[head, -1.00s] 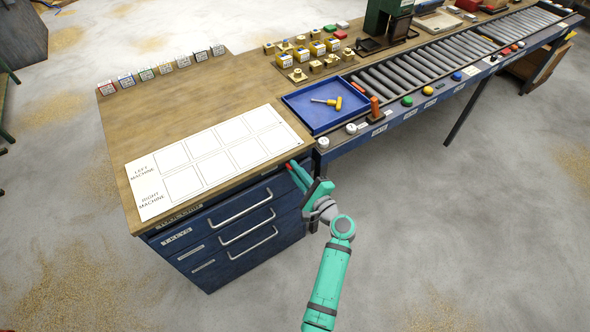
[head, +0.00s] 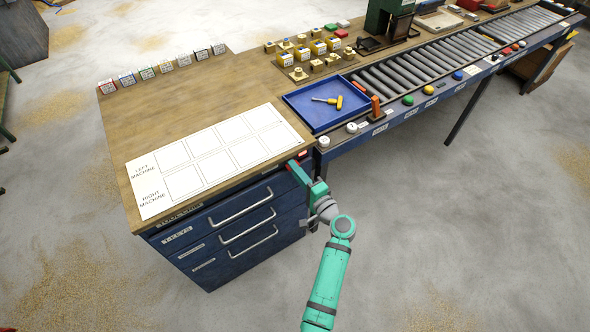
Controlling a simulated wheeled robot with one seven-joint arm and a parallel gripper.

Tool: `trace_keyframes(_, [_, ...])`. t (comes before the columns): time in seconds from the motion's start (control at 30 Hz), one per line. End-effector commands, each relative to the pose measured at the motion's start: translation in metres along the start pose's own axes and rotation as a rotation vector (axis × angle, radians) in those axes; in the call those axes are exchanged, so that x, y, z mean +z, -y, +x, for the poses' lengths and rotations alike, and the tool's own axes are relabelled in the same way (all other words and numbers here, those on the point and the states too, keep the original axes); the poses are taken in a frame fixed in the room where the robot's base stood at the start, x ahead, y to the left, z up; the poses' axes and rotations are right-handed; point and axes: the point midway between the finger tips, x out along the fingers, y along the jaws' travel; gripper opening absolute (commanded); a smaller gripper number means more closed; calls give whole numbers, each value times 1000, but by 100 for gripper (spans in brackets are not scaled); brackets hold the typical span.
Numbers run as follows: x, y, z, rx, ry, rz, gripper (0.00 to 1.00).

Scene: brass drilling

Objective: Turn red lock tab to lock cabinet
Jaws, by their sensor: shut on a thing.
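The blue cabinet (head: 225,232) stands under the wooden worktop at the left, with its drawers closed. The small red lock tab (head: 303,154) shows at the cabinet's upper right front corner, just below the worktop edge. My green gripper (head: 293,165) is at this corner, its fingertips against the cabinet front by the tab. It is shut on the lock tab, though the fingers hide much of the contact. The tab's exact angle is too small to tell.
Silver drawer handles (head: 240,213) stick out left of my gripper. A white marked sheet (head: 210,160) lies on the worktop (head: 205,90). A blue tray (head: 325,113) with a yellow-handled tool and a roller conveyor (head: 420,75) stand to the right. The floor in front is clear.

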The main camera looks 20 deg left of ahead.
Motion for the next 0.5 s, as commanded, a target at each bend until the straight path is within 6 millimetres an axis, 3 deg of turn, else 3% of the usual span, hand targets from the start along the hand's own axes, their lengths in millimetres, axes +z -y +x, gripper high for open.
trace_keyframes(0.37, [2, -2, 0, 3, 4, -2, 0])
trace_keyframes(0.4, [2, -2, 0, 3, 4, -2, 16])
trace_keyframes(0.43, [2, -2, 0, 3, 4, -2, 24])
trace_keyframes(0.5, [2, -2, 0, 3, 3, -2, 28])
